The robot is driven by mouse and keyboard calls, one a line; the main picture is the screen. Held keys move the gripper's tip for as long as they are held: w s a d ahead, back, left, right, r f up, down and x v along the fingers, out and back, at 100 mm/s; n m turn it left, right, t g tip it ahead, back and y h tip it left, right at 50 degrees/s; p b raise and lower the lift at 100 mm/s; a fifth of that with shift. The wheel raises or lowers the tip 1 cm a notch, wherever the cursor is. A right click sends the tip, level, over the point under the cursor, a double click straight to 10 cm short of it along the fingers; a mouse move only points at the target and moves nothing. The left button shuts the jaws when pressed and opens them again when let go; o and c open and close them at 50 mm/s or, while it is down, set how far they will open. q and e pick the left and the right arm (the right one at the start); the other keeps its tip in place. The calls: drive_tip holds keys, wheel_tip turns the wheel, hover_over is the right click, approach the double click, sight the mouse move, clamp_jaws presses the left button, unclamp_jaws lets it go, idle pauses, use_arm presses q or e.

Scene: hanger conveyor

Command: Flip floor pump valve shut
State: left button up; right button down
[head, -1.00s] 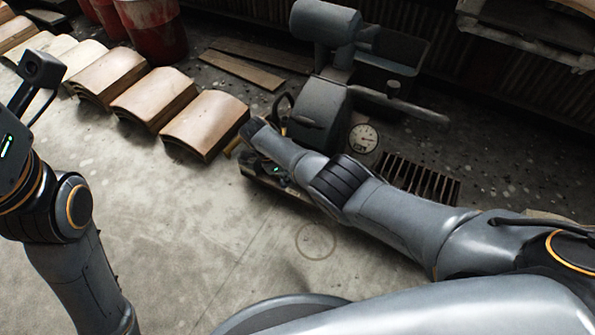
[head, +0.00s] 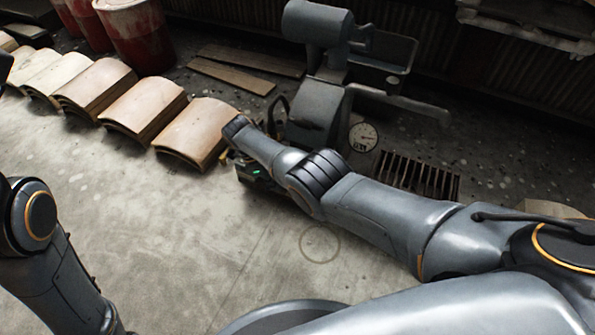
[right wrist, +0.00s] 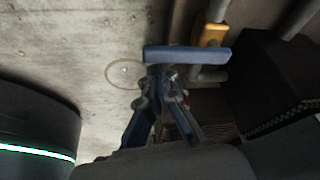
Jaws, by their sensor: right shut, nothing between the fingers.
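The grey floor pump (head: 318,112) stands at the upper middle of the head view, with a round gauge (head: 363,137) beside it. My right arm reaches to its near left side and its wrist hides the gripper there. In the right wrist view, my right gripper (right wrist: 163,78) is shut and empty. A flat blue bar (right wrist: 190,55), which looks like the valve's handle, lies across its fingertips. I cannot tell whether they touch. A yellow fitting (right wrist: 212,34) sits on a pipe just beyond the bar. My left gripper is out of view.
Curved tan pieces (head: 145,107) lie in a row on the floor at left. Red buckets (head: 135,32) stand behind them and planks (head: 232,76) lie near the pump. A dark floor grate (head: 420,177) is right of the gauge. The concrete floor (head: 190,235) in front is clear.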

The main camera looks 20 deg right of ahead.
drive_tip(key=shift+w+a, duration=0.2)
drive_tip(key=shift+a, duration=0.15)
idle(0.3)
drive_tip(key=shift+r, duration=0.1)
